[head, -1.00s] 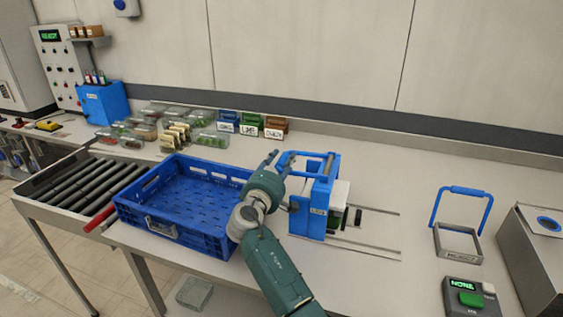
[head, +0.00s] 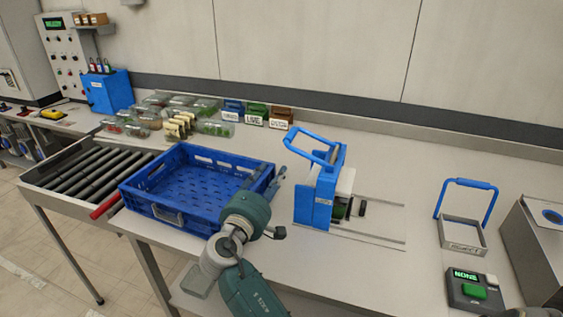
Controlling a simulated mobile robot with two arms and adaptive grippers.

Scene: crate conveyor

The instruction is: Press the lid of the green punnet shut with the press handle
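The blue press (head: 314,200) stands on the bench right of the crate. Its U-shaped press handle (head: 296,143) tilts up and toward the left. A dark green thing, likely the green punnet, (head: 340,208) shows only partly under the press's white block; its lid cannot be made out. My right gripper (head: 277,181) is left of the press and below the handle, apart from it, at the right rim of the crate. Nothing is seen in it, and its finger gap is unclear at this angle. My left gripper is out of view.
A blue crate (head: 152,198), seemingly empty, sits between the roller conveyor (head: 85,185) and the press. Several punnets and label holders stand behind. A grey frame with a blue handle (head: 467,183) and a button box reading NONE (head: 477,291) are at right. The bench before the press is clear.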

